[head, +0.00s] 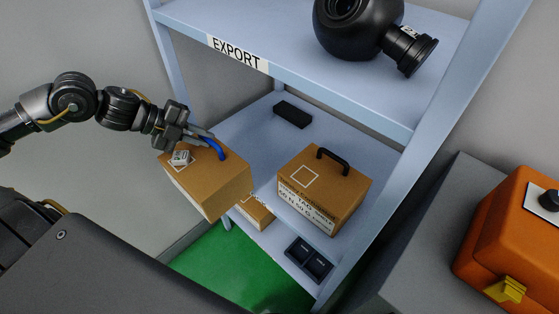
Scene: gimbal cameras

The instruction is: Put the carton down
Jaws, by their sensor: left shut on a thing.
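The carton (215,186) is a brown box with a blue handle and a small white label on top. My left gripper (207,137) is shut on its blue handle. The carton is tilted and is in front of the left part of the lower shelf (245,134), overlapping its front edge in the picture. I cannot tell whether its underside touches anything. My right gripper is not in view.
A similar carton (325,188) with a black handle stands on the lower shelf. Another brown box (256,212) is partly hidden. A black block (292,114) lies at the back. A black camera (360,25) stands on the upper shelf marked EXPORT. An orange case (505,235) is at right.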

